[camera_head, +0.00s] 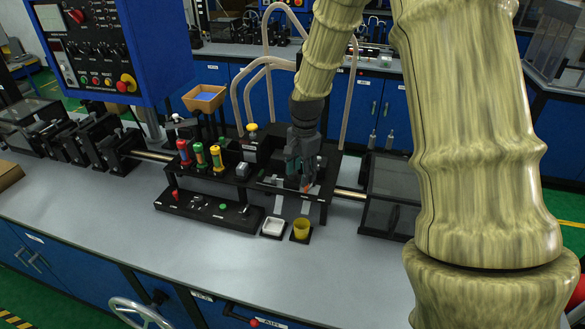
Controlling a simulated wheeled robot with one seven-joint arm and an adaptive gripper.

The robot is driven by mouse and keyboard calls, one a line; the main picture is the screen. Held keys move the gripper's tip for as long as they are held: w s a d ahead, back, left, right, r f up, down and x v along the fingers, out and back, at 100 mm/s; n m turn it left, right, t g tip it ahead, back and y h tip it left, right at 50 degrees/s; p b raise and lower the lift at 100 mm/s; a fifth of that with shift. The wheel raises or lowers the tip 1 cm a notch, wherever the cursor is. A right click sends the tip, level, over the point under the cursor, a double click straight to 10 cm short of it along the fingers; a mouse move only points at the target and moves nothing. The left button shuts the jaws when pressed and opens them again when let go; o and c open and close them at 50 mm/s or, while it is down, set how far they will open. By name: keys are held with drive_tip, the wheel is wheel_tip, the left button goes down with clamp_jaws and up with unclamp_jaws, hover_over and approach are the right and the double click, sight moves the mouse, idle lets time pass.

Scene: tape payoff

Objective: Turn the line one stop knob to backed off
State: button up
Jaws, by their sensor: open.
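My gripper (303,178) points down over the right part of a black bench fixture (322,197). It is open. A small orange-red thing shows near its fingertips, and I cannot tell whether they touch it. The labels are too small to read. I cannot tell which control is the line one stop knob, nor its setting. My gripper is to the right of and above this strip.
Red, green and yellow-red cylinders (200,153) stand left of my gripper. A white tray (272,226) and a yellow cup (301,229) sit in front. A blue control box (105,45) overhangs at upper left. The grey bench front (200,265) is clear.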

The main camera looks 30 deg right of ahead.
sight(294, 173)
drive_tip(key=shift+g, duration=0.3)
drive_tip(key=w+f, duration=0.1)
drive_tip(key=w, duration=0.1)
drive_tip(key=w+f, duration=0.1)
drive_tip(key=w, duration=0.1)
drive_tip(key=w+f, duration=0.2)
drive_tip(key=shift+f, duration=0.1)
drive_tip(key=shift+w+a, duration=0.1)
drive_tip(key=shift+w, duration=0.2)
drive_tip(key=shift+s+d+r, duration=0.2)
drive_tip(key=shift+s+r, duration=0.1)
drive_tip(key=shift+s, duration=0.3)
drive_tip(key=shift+s+d+r, duration=0.15)
drive_tip(key=shift+s+r, duration=0.1)
drive_tip(key=shift+s, duration=0.35)
drive_tip(key=c, duration=1)
drive_tip(key=shift+o, duration=0.5)
drive_tip(key=shift+s+r, duration=0.15)
drive_tip(key=shift+s, duration=0.1)
drive_tip(key=shift+w+a+f, duration=0.15)
drive_tip(key=shift+w+f, duration=0.1)
drive_tip(key=shift+w, duration=0.05)
drive_tip(key=shift+c, duration=0.7)
drive_tip(key=shift+s, duration=0.1)
